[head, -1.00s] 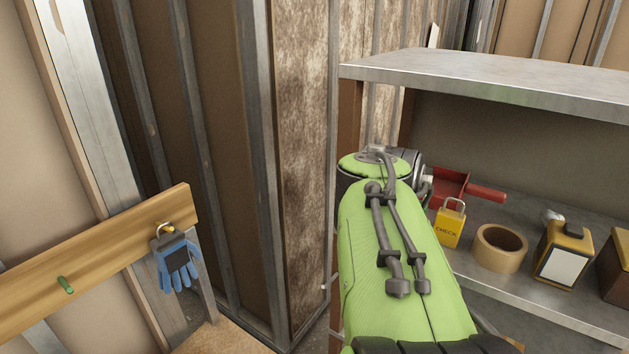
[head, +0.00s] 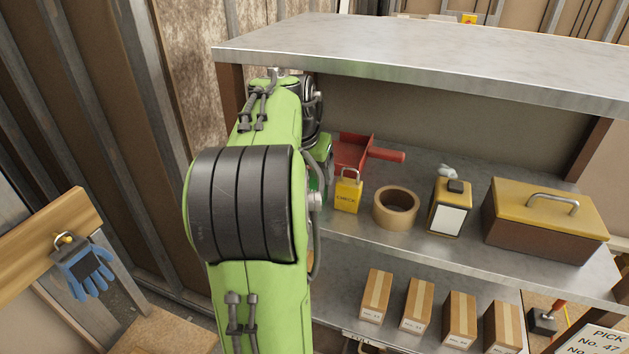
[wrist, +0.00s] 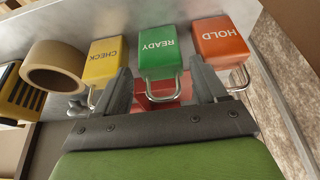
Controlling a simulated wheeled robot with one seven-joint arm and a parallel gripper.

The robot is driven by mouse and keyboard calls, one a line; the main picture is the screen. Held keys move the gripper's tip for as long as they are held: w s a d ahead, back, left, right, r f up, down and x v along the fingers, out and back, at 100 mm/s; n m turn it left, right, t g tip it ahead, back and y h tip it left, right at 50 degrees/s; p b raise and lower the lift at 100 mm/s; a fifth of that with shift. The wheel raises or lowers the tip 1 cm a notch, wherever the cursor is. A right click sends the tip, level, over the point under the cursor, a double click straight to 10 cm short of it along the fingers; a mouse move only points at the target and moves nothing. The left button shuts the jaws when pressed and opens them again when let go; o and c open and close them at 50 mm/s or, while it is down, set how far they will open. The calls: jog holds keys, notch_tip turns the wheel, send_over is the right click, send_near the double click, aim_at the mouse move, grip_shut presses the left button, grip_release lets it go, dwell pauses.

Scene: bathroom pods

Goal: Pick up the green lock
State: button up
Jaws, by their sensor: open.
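The green lock (wrist: 158,52), marked READY, stands in the wrist view between a yellow lock (wrist: 104,58) marked CHECK and an orange-red lock (wrist: 220,40) marked HOLD. Its silver shackle points toward my gripper (wrist: 160,68). My gripper is open and empty, with one finger to each side of the green lock; I cannot tell whether either finger touches it. In the head view my arm hides the orange-red lock and most or all of the green lock. The yellow lock also shows there (head: 348,196), upright on the shelf.
On the same shelf (head: 440,170) are a red dustpan-like thing (head: 352,152), a tape roll (head: 396,208), a yellow-black box (head: 450,208) and a toolbox (head: 545,220). The metal top board (head: 430,58) overhangs them. Several cartons stand below. A blue glove (head: 85,268) hangs at left.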

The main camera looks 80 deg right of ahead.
aim_at(314, 176)
jog(key=x, duration=0.5)
jog(key=shift+d+f, duration=0.1)
jog(key=shift+d, duration=0.25)
jog(key=shift+a, duration=0.15)
jog(key=c, duration=0.7)
jog(key=shift+r, duration=0.2)
